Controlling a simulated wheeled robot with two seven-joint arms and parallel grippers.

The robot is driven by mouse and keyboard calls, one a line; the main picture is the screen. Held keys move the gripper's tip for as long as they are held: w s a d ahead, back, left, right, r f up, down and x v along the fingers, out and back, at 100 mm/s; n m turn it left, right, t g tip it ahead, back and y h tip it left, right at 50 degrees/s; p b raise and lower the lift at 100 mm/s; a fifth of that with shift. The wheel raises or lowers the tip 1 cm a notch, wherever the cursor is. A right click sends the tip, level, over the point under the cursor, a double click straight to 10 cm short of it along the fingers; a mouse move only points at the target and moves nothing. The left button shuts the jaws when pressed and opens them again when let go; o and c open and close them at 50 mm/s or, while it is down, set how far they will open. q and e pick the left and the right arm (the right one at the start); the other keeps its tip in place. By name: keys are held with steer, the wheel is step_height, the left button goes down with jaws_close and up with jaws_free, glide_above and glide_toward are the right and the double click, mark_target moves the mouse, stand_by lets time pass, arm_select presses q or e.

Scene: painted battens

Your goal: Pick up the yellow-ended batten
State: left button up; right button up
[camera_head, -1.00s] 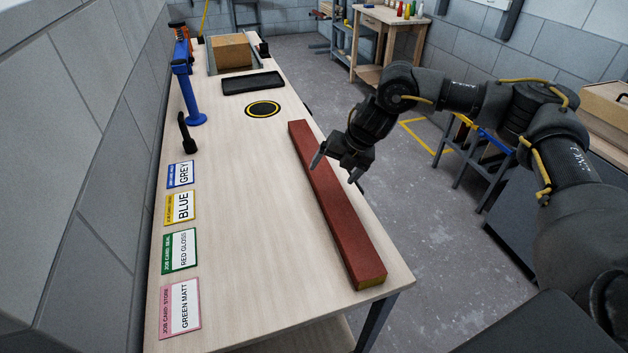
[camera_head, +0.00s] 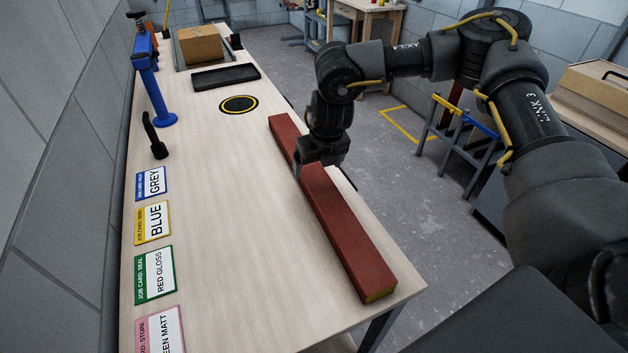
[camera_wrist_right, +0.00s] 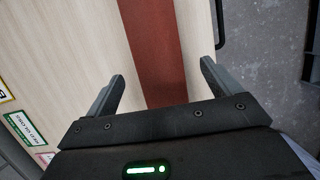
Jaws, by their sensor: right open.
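A long red batten (camera_head: 335,215) lies on the pale wooden bench, running from the back to the near right edge. Its near end face (camera_head: 380,294) is yellow; the far end face is not visible. My right gripper (camera_head: 322,172) is over the batten's far half, pointing down. In the right wrist view, its open fingers (camera_wrist_right: 158,92) stand on either side of the red batten (camera_wrist_right: 152,45), with nothing held. Whether the fingertips are level with the batten's sides is hard to tell. My left gripper is not in view.
Job cards (camera_head: 153,222) lie along the bench's left side. A blue clamp stand (camera_head: 150,95), black tray (camera_head: 226,77), yellow-ringed black disc (camera_head: 239,104) and cardboard box (camera_head: 199,46) are farther back. The bench (camera_head: 235,250) is clear left of the batten.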

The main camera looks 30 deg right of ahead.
mark_target(316, 176)
steer(key=shift+f, duration=0.35)
steer(key=p+x, duration=0.1)
steer(key=x, duration=0.2)
steer(key=shift+a+f, duration=0.15)
steer(key=shift+f, duration=0.2)
steer(key=shift+w+f, duration=0.2)
steer(key=shift+f, duration=0.35)
steer(key=c, duration=1.8)
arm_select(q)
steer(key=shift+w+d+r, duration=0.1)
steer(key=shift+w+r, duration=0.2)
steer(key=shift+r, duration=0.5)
arm_select(e)
steer(key=shift+r, duration=0.1)
steer(key=shift+c, duration=0.2)
